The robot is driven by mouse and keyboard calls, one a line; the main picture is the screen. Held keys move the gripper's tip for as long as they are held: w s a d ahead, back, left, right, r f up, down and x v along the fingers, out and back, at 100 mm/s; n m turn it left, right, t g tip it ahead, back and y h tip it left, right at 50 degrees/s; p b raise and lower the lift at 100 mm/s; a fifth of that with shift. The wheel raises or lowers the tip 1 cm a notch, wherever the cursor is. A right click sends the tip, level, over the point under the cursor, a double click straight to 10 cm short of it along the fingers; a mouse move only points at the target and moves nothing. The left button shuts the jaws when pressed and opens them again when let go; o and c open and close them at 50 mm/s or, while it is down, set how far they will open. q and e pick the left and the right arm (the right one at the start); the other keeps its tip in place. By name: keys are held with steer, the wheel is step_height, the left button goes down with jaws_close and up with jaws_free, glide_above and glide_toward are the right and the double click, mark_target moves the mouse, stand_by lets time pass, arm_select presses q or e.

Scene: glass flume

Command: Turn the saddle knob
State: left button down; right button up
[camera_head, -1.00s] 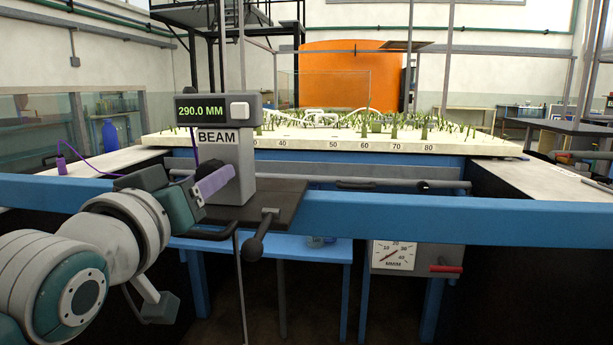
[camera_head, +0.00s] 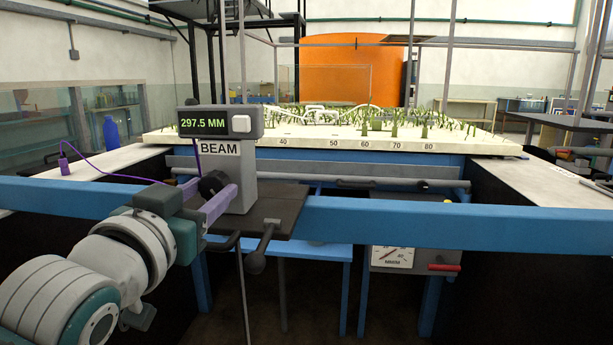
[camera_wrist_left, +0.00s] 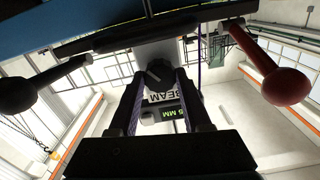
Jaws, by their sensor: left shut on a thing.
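The saddle knob (camera_head: 213,183) is small and black, on the left face of the grey post labelled BEAM (camera_head: 240,180). The post stands on a dark saddle plate (camera_head: 275,205) on the blue beam. The display (camera_head: 218,122) on top reads 297.5 MM. My left gripper (camera_head: 222,190) is shut on the knob, with its long fingers on either side of it. My right gripper is not in view.
A black-ended lever (camera_head: 257,257) hangs from the saddle's front. The wrist view shows a red-ended lever (camera_wrist_left: 285,86) at right and a black-ended one (camera_wrist_left: 20,94) at left. The blue beam (camera_head: 450,221) runs across. A dial box (camera_head: 392,256) hangs below right.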

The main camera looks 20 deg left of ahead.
arm_select(q)
steer(key=m+p, duration=0.1)
steer(key=m, duration=0.3)
steer(key=shift+m, duration=0.3)
steer(key=shift+m+p, duration=0.55)
steer(key=shift+m, duration=1.25)
steer(key=shift+c, duration=1.8)
jaws_free()
steer(key=v, duration=1)
